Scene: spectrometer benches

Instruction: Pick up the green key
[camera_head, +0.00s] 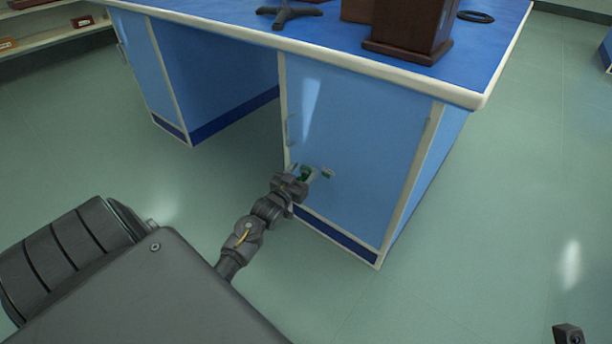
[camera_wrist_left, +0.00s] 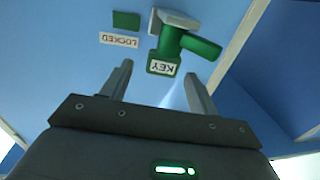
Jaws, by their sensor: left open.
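The green key (camera_wrist_left: 163,67) is on the blue cabinet front, with a white "KEY" label on it. In the left wrist view a green arm slants from it to the right, and its top meets a pale grey bracket (camera_wrist_left: 174,20). In the head view the key is a small green spot (camera_head: 306,173), partly hidden by my gripper. My left gripper (camera_head: 292,184) is in front of it, open and empty. In the left wrist view its fingers (camera_wrist_left: 158,70) stand apart, one to each side below the key. Whether they touch it I cannot tell.
A "LOCKED" label (camera_wrist_left: 119,40) and a green patch (camera_wrist_left: 126,20) are left of the key. The blue cabinet door (camera_head: 350,140) has a handle (camera_head: 290,130). The benchtop (camera_head: 230,12) overhangs above, carrying a brown wooden box (camera_head: 410,25).

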